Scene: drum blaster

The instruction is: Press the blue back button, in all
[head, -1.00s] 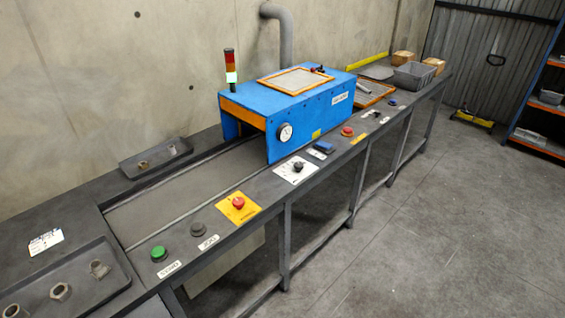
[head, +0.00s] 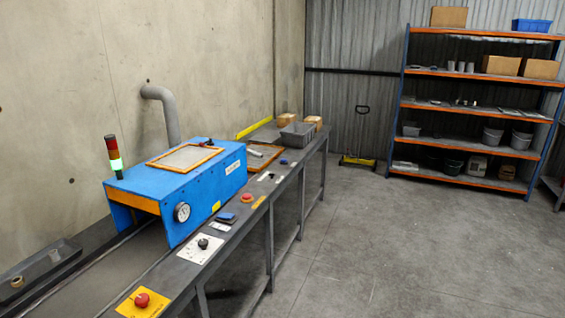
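A small round blue button (head: 283,162) sits on the front rail of the bench, toward its far end. A dark blue block-shaped control (head: 227,217) sits nearer on the same rail, beside the blue blaster housing (head: 178,190). Both are small, and I cannot read their labels. Neither of my grippers is in view.
The rail also holds a red button (head: 247,198), a black knob (head: 202,243) on a white plate and a red button (head: 142,299) on a yellow plate. A grey bin (head: 297,135) stands at the far end. The floor (head: 400,250) right of the bench is clear. Shelves (head: 475,110) stand behind.

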